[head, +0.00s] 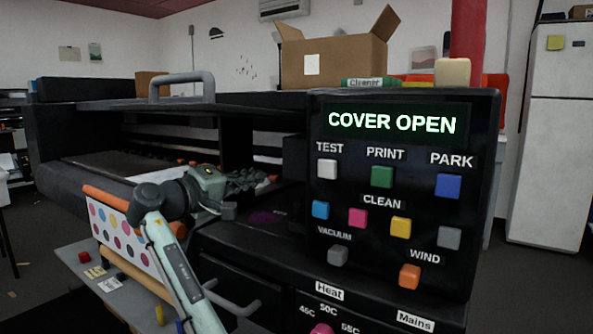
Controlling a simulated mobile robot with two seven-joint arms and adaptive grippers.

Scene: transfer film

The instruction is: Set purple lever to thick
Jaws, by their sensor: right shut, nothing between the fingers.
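My right gripper (264,179) reaches into the printer's open front from the lower left. Its fingers point right and are shut with nothing between them. A dark purple shape (263,218), likely the purple lever, lies low on the black printer (60,145), just below and in front of the fingers. It is dim, and its setting cannot be told. A small label beside it is too faint to read. I cannot tell whether the gripper touches the lever; they look apart. My left gripper is not in view.
The control panel (480,130) reads "COVER OPEN" and stands close right of the gripper. The printer's raised cover with a grey handle (182,78) is above. A roll with coloured dots (118,235) is at the lower left. A cardboard box (335,60) sits on top.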

